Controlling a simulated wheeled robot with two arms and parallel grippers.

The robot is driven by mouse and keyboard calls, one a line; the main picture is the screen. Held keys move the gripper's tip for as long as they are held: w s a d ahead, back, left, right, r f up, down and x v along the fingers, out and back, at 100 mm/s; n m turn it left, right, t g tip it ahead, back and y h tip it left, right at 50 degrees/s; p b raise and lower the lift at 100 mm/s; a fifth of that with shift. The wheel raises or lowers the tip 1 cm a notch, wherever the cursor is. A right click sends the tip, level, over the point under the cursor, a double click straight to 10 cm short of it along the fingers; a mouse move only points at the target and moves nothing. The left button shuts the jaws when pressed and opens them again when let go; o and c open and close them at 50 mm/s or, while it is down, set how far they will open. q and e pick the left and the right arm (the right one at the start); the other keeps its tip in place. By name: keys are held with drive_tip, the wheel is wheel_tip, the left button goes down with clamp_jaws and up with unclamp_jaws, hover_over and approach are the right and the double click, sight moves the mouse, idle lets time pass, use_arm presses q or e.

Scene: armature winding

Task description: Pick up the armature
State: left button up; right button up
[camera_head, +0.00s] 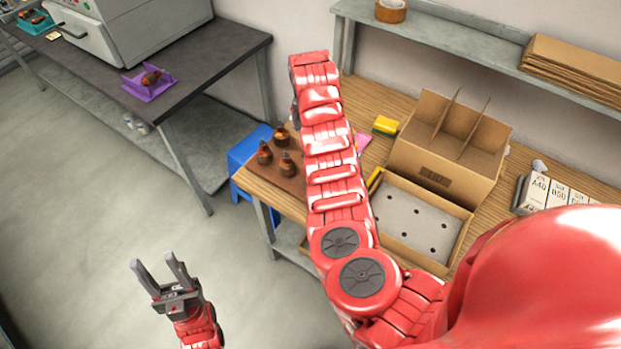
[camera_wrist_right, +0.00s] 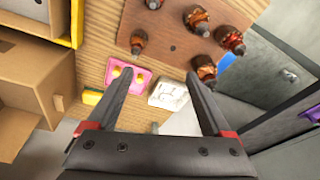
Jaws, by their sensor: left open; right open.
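Several copper-brown armatures stand on a brown board at the table's left end. Armatures (camera_head: 264,153) show left of my right arm in the head view, and armatures (camera_wrist_right: 204,70) also show in the right wrist view. The board (camera_wrist_right: 172,42) lies beyond my right gripper's fingertips. My right gripper (camera_wrist_right: 159,80) is open with no armature between its fingers. In the head view my right arm mostly hides that gripper. My left gripper (camera_head: 157,263) is open and empty over the floor, away from the table.
A divided cardboard box (camera_head: 450,145) and a shallow tray with a perforated grey insert (camera_head: 412,222) stand right of my right arm. A pink item (camera_wrist_right: 138,82) and a white item (camera_wrist_right: 168,94) lie near the board. A purple tray (camera_head: 150,92) holds a part on the grey bench.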

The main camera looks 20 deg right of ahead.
drive_tip(key=s+a+r+g+y, duration=0.1)
drive_tip(key=s+a+r+g, duration=0.1)
drive_tip(key=s, duration=0.3)
drive_tip(key=shift+m, duration=0.4)
wheel_tip(320, 180, down, 10)
drive_tip(key=b, duration=0.3)
drive_tip(key=shift+d+r, duration=0.1)
drive_tip(key=shift+r, duration=0.15)
drive_tip(key=shift+w+f+p, duration=0.1)
drive_tip(key=shift+f+p, duration=0.65)
drive_tip(key=shift+p, duration=0.05)
drive_tip(key=shift+f, duration=0.3)
drive_tip(key=shift+f+p, duration=0.15)
drive_tip(key=shift+p, duration=0.15)
drive_tip(key=f+p, duration=0.2)
drive_tip(key=f, duration=0.1)
drive_tip(key=shift+s+f, duration=0.15)
drive_tip(key=shift+s, duration=0.2)
drive_tip(key=shift+f+p, duration=0.3)
drive_tip(key=shift+f, duration=0.6)
clamp_jaws()
